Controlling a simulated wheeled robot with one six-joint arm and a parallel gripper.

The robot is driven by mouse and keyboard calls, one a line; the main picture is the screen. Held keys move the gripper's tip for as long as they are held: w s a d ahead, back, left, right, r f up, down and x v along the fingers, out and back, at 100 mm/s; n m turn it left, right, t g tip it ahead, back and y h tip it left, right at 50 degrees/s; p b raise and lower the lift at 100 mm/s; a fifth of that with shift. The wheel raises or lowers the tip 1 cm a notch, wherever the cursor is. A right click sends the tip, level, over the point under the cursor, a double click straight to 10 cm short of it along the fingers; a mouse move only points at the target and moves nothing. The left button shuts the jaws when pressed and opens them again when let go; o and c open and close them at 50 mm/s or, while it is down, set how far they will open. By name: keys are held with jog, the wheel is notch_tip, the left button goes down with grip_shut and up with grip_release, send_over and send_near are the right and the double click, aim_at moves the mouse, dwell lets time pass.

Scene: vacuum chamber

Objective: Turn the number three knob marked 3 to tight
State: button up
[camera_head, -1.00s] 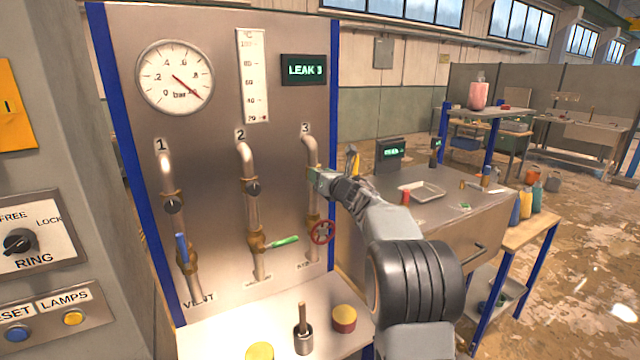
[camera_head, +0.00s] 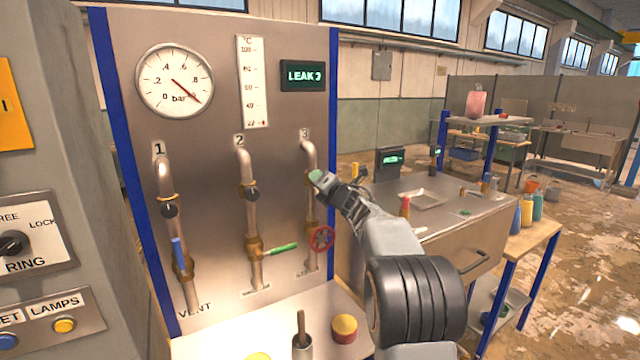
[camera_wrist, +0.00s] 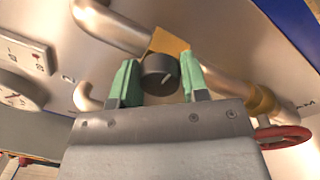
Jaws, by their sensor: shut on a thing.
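The number 3 pipe (camera_head: 310,155) is at the right of the steel panel, under the label 3. Its knob is hidden behind my gripper in the head view. In the wrist view the dark round knob (camera_wrist: 160,74) with a pale pointer line sits between the two green fingertips. My gripper (camera_head: 318,178) is at that pipe, and it also shows in the wrist view (camera_wrist: 158,84). It is shut on the knob, with one finger on each side.
A red handwheel (camera_head: 321,238) sits just below my gripper on the same pipe. Pipes 1 and 2 carry similar knobs (camera_head: 169,210) (camera_head: 252,194). A green lever (camera_head: 282,249) is on pipe 2. A display (camera_head: 303,75) reads LEAK, and a gauge (camera_head: 175,80) is at upper left.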

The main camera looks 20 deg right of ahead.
dwell(0.5)
jog(key=o, duration=0.9)
jog(key=s+d+b, duration=0.2)
jog(key=s+b, duration=0.2)
jog(key=s, duration=0.9)
jog(key=shift+s+f, duration=0.35)
jog(key=shift+f, duration=0.05)
